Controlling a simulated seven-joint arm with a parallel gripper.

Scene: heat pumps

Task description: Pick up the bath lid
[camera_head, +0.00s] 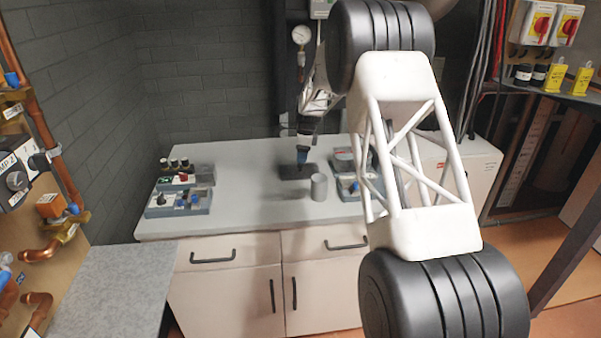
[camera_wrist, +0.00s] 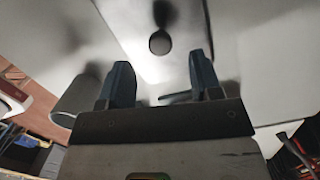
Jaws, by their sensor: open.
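The bath lid looks like a shiny flat metal plate (camera_wrist: 133,22) with a round black knob (camera_wrist: 159,43) in the wrist view. In the head view a dark flat square (camera_head: 290,173) lies on the grey bench below my gripper and appears to be the same lid. My gripper (camera_head: 303,160) points down over it. In the wrist view my gripper (camera_wrist: 162,80) is open and empty, its two dark fingers apart. The knob shows between the fingers, beyond their tips. Whether the fingers are level with the knob cannot be told.
A grey cylinder (camera_head: 319,187) stands on the bench close to the lid and shows beside the left finger in the wrist view (camera_wrist: 77,98). Trays of small parts (camera_head: 180,202) stand at the left, and another tray (camera_head: 350,187) at the right. The bench front (camera_head: 240,217) is clear.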

